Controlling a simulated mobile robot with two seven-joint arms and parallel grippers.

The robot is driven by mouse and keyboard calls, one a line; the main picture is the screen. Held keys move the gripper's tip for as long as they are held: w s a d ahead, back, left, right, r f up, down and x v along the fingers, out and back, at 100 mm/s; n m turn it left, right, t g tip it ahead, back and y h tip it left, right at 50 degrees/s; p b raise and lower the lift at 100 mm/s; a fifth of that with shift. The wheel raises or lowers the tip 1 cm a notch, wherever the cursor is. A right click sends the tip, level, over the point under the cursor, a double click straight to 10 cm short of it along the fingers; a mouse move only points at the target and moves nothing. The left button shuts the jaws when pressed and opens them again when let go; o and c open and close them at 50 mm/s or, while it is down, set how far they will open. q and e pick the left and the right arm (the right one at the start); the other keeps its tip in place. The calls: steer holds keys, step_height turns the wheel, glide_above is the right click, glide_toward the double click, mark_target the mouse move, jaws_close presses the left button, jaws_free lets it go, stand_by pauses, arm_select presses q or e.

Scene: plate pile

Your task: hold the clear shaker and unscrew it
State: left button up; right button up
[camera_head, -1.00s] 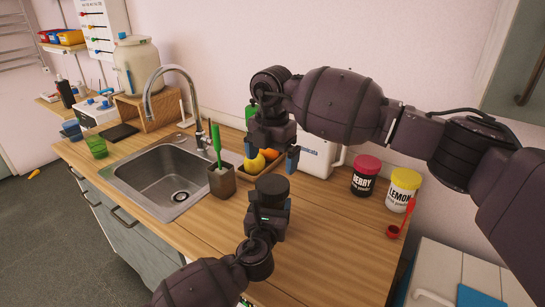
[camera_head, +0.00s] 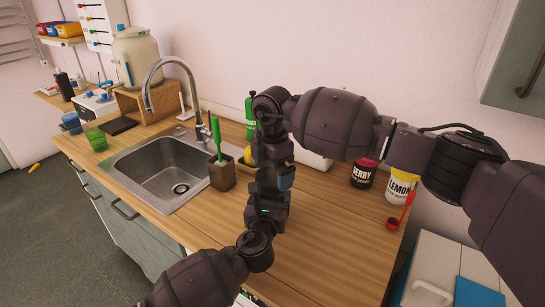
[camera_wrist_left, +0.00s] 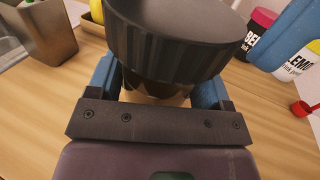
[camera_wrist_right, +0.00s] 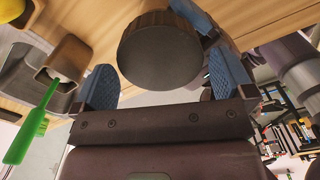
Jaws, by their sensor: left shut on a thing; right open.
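The shaker's black ribbed lid (camera_wrist_left: 175,42) fills the top of the left wrist view. Its clear body (camera_wrist_left: 176,98) is mostly hidden below the lid. My left gripper (camera_wrist_left: 157,88) is shut on the body, with a blue finger on each side. My right gripper (camera_wrist_right: 166,76) is open, directly over the lid. In the right wrist view the lid (camera_wrist_right: 160,55) lies between the blue fingers, with gaps visible on both sides. In the head view my right gripper (camera_head: 270,172) covers most of the shaker, just above my left gripper (camera_head: 267,203).
A brown holder (camera_head: 222,174) with a green brush (camera_head: 216,135) stands left of the grippers, beside the sink (camera_head: 165,172). Berry (camera_head: 363,174) and lemon (camera_head: 400,186) tubs and a red scoop (camera_head: 394,222) stand right. The front counter (camera_head: 325,245) is clear.

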steer(key=shift+f, duration=1)
